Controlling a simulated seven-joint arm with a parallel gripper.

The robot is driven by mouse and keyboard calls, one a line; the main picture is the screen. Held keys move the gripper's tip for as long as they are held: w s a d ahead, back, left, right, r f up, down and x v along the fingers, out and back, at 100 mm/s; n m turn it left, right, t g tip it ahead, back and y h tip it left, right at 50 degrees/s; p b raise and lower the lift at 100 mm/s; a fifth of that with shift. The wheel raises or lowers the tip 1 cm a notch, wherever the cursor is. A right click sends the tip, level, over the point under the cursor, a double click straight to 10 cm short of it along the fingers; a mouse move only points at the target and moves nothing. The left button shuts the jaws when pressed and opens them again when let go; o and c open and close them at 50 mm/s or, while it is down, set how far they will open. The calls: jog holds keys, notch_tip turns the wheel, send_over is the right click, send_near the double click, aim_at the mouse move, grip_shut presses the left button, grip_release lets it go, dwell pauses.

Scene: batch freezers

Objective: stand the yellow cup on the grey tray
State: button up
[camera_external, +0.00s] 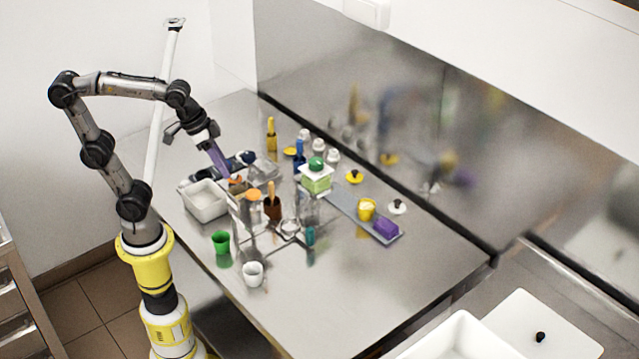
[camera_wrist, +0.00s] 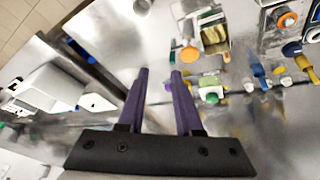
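The yellow cup (camera_external: 367,209) appears to stand on the grey tray (camera_external: 345,202), beside a purple block (camera_external: 386,228); I cannot tell for sure whether it is fully upright. The tray is a long, narrow blue-grey strip on the right of the steel table in the external view. My gripper (camera_external: 220,165) is at the left of the table, far from the cup and above the cluttered area. In the wrist view my gripper (camera_wrist: 159,75) shows two purple fingers apart with nothing between them. I cannot make out the cup in the wrist view.
A white bin (camera_external: 204,202), a green cup (camera_external: 221,242) and a white cup (camera_external: 253,273) stand along the left side. The table's front right is clear. A steel wall borders the back.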

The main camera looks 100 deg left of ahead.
jog(key=s+d+f+m, duration=0.2)
jog(key=s+f, duration=0.3)
jog(key=s, duration=0.4)
jog(key=shift+s+f+m+t, duration=0.15)
jog(key=shift+m+t, duration=0.25)
dwell(0.5)
